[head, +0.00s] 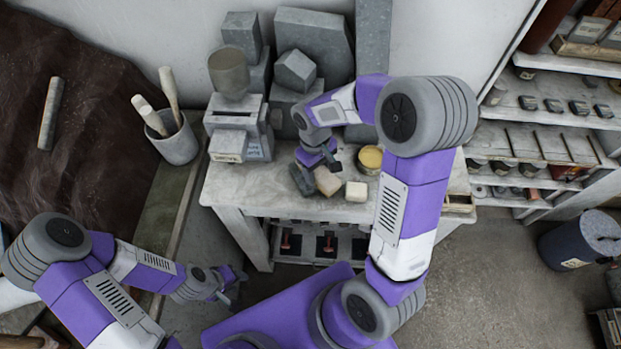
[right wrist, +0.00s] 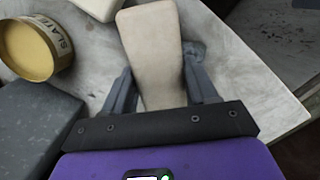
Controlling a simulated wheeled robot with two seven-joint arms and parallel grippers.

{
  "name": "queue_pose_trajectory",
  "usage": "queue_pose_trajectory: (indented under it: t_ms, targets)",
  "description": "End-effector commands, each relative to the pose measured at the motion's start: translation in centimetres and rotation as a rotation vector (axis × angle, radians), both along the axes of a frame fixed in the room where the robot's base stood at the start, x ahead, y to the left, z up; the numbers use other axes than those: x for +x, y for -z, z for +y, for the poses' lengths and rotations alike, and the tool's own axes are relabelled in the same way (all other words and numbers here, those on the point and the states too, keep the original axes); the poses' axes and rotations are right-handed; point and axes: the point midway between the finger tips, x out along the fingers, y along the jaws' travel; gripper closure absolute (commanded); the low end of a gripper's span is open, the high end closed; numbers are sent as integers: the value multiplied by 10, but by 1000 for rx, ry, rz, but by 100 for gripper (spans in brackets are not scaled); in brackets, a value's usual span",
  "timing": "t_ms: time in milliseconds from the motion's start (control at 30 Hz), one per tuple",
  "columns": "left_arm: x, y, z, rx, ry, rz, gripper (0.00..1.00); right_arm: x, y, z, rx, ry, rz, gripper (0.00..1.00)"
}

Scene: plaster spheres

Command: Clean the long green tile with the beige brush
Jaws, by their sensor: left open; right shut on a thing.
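The beige brush (head: 327,181) looks like a plain pale block over the table's front part. My right gripper (head: 318,165) is shut on it. In the right wrist view the brush (right wrist: 152,50) stands out lengthwise between the two fingers (right wrist: 163,92). A dark grey-green piece (head: 301,181), probably the long green tile, lies just left of the brush in the head view. I cannot tell whether the brush touches it. My left gripper (head: 232,287) is open and empty, low and in front of the table.
The stone-topped table (head: 235,186) also bears a cream block (head: 356,191), a tin with yellowish contents (head: 371,157) and grey blocks (head: 294,72). A pot of tools (head: 175,142) stands left of the table. Shelves (head: 545,110) stand at the right.

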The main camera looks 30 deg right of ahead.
Motion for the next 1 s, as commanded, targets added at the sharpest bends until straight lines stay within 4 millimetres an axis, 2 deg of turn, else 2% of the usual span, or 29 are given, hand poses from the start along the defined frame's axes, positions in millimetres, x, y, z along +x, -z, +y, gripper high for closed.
queue_pose_trajectory:
  t_ms: [800, 1000]
  targets:
    - [0, -8, 0, 0, 0, 0, 57, 41, 0, 10, 1, -1, -1, 67]
    - [0, -7, 0, 0, 0, 0, 57, 39, 0, 9, 1, 0, 0, 67]
